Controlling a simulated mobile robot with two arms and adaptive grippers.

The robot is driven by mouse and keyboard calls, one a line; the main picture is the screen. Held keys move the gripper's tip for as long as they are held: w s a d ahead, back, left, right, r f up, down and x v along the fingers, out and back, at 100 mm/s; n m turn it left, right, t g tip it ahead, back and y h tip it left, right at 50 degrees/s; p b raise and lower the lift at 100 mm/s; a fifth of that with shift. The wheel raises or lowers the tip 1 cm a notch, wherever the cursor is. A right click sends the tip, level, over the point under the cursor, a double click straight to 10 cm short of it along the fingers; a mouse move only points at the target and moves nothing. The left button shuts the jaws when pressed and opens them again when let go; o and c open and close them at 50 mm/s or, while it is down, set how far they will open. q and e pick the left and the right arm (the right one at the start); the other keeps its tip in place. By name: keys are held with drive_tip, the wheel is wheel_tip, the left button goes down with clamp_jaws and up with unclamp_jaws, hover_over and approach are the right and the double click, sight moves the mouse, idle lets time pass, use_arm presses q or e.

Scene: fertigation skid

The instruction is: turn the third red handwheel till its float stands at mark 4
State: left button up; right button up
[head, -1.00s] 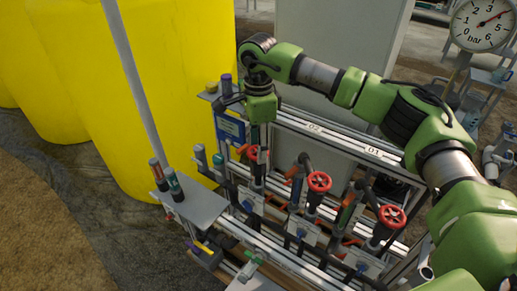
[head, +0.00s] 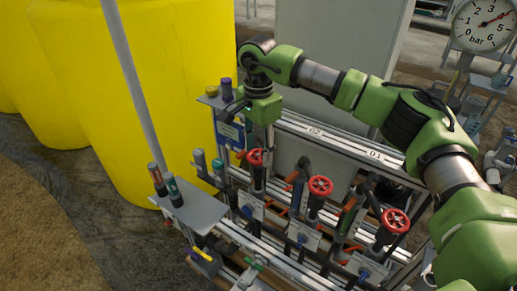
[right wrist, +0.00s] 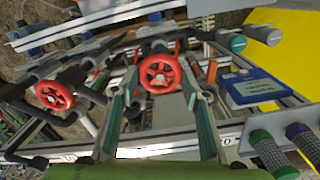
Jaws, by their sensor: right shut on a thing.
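Three red handwheels stand in a row on the skid. The nearest one (head: 395,220) is at the right, the second (head: 320,186) is in the middle, and the third (head: 254,157) is at the far left end. My right gripper (head: 262,150) reaches down from above onto the third handwheel and is shut on it. In the right wrist view the third handwheel (right wrist: 159,73) sits between the two fingers, and the second handwheel (right wrist: 53,95) is clear to the left. The float and its marks cannot be made out. My left gripper is out of view.
A blue sign (head: 229,131) and a small shelf with capped bottles (head: 226,89) are close to my right gripper. Large yellow tanks (head: 170,90) stand behind at the left. A grey post and a grey plate (head: 190,212) are in front. A pressure gauge (head: 485,24) is top right.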

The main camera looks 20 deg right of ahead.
sight(258, 155)
drive_tip(key=shift+a, duration=0.1)
drive_tip(key=o, duration=1.1)
wheel_tip(258, 155, up, 12)
idle(0.9)
